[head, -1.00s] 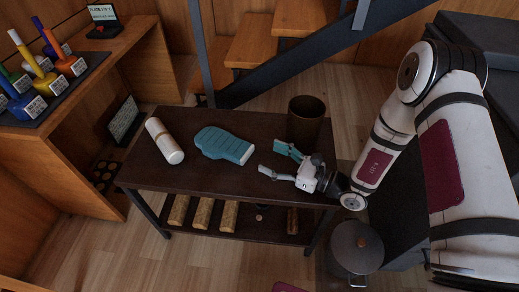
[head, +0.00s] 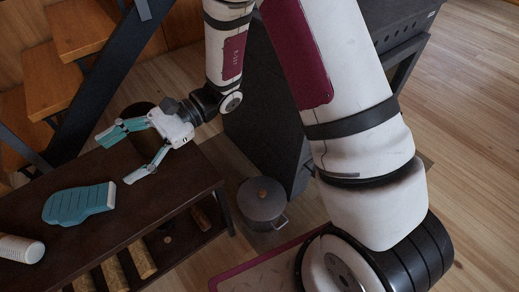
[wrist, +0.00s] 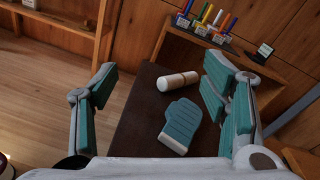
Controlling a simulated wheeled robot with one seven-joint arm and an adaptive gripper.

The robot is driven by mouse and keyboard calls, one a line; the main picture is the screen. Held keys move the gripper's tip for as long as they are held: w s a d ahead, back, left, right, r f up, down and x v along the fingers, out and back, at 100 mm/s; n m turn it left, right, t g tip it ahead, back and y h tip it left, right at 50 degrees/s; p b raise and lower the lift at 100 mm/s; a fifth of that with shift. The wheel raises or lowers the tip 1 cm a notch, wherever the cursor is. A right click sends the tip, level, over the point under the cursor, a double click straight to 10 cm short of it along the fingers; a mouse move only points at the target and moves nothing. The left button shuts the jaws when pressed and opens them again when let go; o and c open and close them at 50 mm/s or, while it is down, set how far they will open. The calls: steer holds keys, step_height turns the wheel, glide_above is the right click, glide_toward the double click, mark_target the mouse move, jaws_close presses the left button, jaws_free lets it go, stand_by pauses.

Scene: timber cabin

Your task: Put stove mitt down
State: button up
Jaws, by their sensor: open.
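The teal stove mitt (head: 78,204) lies flat on the dark table (head: 190,185), with a pale cuff at one end. It also shows in the wrist view (wrist: 181,124), beyond and between my fingers. My gripper (head: 128,155) is open and empty, above the table to the right of the mitt in the head view. Its teal-padded fingers are spread wide and do not touch the mitt. In the wrist view my gripper (wrist: 160,105) shows a finger at each side.
A white cylinder (head: 20,248) lies beside the mitt. A dark round container (head: 140,112) stands behind my gripper. A lidded pot (head: 262,203) is on the floor right of the table. Colored objects stand on a wooden shelf (wrist: 270,75). Logs lie on the lower shelf.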

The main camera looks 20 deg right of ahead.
steer(key=s+d+r+n+g+h, duration=0.2)
steer(key=s+d+r+n+h, duration=0.55)
steer(key=s+d+r, duration=0.4)
steer(key=s+d+n+t+h, duration=0.1)
steer(key=s+d+t+h, duration=0.2)
steer(key=s+d, duration=0.3)
steer(key=s+d+f+n+t+h, duration=0.1)
steer(key=s+d+t+h, duration=0.3)
steer(key=d, duration=0.7)
steer(key=shift+s+n+h, duration=0.45)
steer(key=shift+s+h, duration=0.6)
steer(key=shift+s, duration=0.05)
steer(key=shift+a, duration=0.1)
step_height(320, 180, up, 31)
steer(key=t+p, duration=0.4)
steer(key=p, duration=2.5)
steer(key=shift+d+r, duration=0.15)
steer(key=shift+d, duration=0.1)
